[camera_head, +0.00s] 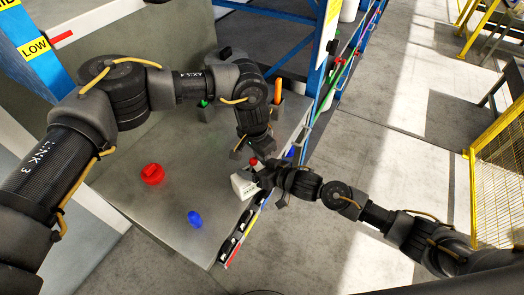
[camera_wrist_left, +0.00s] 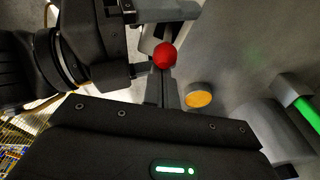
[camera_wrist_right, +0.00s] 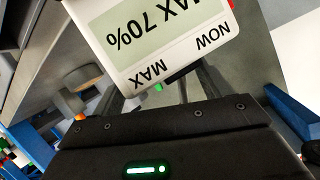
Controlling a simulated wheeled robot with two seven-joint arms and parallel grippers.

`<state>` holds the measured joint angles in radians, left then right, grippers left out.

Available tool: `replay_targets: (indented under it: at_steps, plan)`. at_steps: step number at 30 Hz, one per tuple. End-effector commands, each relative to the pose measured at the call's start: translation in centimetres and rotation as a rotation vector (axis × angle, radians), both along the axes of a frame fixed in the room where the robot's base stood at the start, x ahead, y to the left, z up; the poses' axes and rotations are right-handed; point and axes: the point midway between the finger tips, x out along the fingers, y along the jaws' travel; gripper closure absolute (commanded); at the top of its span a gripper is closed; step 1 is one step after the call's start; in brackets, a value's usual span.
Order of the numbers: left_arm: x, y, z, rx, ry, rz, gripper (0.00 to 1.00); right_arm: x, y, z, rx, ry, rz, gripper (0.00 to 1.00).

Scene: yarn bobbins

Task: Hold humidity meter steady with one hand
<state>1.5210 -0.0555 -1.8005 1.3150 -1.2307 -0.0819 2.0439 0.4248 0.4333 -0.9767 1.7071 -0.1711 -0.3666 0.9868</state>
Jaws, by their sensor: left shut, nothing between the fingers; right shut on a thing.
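The humidity meter (camera_head: 243,186) is a white block near the table's right edge in the head view. In the right wrist view its display (camera_wrist_right: 160,35) reads "MAX 70%", upside down and tilted. My right gripper (camera_head: 264,177) is shut on the meter, its fingers (camera_wrist_right: 170,92) at the meter's lower edge in that view. My left gripper (camera_head: 254,152) is shut and empty, just above the meter in the head view. A red ball (camera_wrist_left: 165,55) shows at its fingertips; it also shows in the head view (camera_head: 253,161). I cannot tell whether the fingers touch it.
A red bobbin-like piece (camera_head: 152,174) and a blue one (camera_head: 195,218) lie on the grey table (camera_head: 150,215). An orange piece (camera_head: 278,92) and a green piece (camera_head: 204,103) stand in holders at the back. A blue rack (camera_head: 318,60) stands beyond. The table's middle is clear.

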Motion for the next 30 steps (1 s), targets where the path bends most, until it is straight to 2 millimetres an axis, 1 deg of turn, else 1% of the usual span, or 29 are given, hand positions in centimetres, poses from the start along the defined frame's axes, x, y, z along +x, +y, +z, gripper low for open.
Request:
replay_targets:
  at_steps: [1,9,18,30]
  plan:
    - [0.0,0.0,0.0,0.0,0.0,0.0,1.0,-0.1,0.0,-0.3,-0.004,0.004,0.001,0.57]
    - [-0.1,0.2,0.1,-0.002,0.0,0.001,1.0,-0.1,-0.1,-0.3,-0.005,0.005,0.001,0.57]
    - [-1.5,2.5,0.9,-0.001,0.002,0.001,1.0,-0.1,-0.1,-0.3,-0.005,0.006,-0.001,0.57]
    - [-1.5,2.6,1.1,0.001,-0.001,0.0,1.0,-0.1,-0.1,-0.3,-0.006,0.005,0.0,0.57]
